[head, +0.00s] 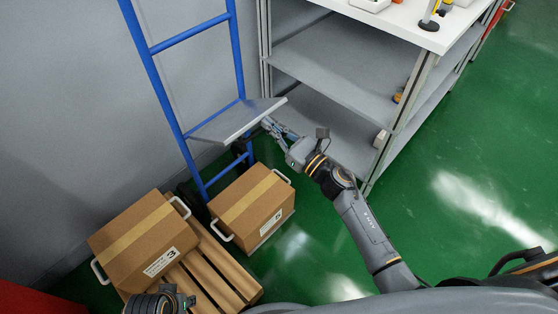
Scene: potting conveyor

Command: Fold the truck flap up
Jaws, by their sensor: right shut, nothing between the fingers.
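A blue hand truck (171,97) stands upright against the grey wall. Its grey flap (237,122) sticks out from the frame well above the floor, between the two blue rails. My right gripper (268,123) is shut and empty, with its fingertips at the flap's front edge, near the right end. I cannot tell whether they touch the flap. My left gripper (160,302) shows only partly at the bottom left, near the pallet; its fingers are not clear.
A cardboard box (140,240) with white handles sits on a wooden pallet (207,265). Another box (253,207) stands below the flap. A grey shelf unit (340,75) stands right of the truck. Green floor (450,200) is clear at the right.

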